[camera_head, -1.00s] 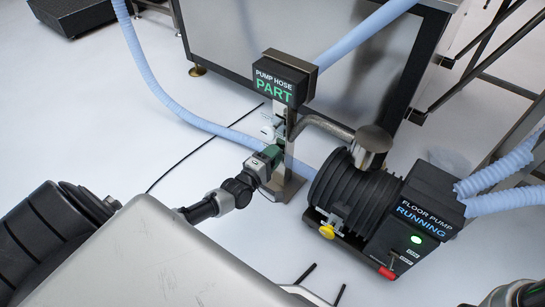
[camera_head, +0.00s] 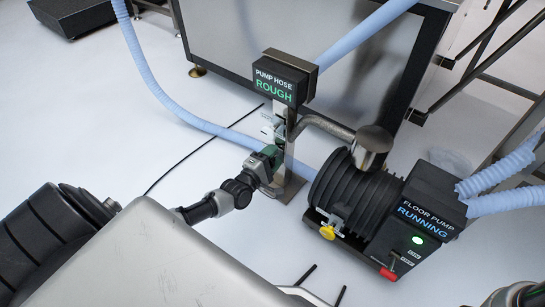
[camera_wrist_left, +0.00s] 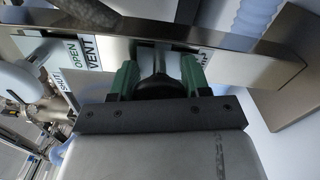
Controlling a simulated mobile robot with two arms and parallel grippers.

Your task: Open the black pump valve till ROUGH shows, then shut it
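The pump hose post (camera_head: 290,165) carries a black sign box (camera_head: 284,83) that reads PUMP HOSE and ROUGH in green. My left gripper (camera_head: 272,154) is at the post, below the sign. In the left wrist view, its green fingers (camera_wrist_left: 158,75) are on both sides of the black valve knob (camera_wrist_left: 160,87) and appear to touch it. Behind the knob is a metal bar with labels (camera_wrist_left: 88,52) reading OPEN, VENT and SHUT. The knob is hidden by the gripper in the head view.
The floor pump (camera_head: 385,205) stands right of the post, its display reading RUNNING with a green lamp lit. A pale blue hose (camera_head: 205,125) runs behind the post. A steel cabinet (camera_head: 240,40) stands behind. The floor to the left is mostly clear.

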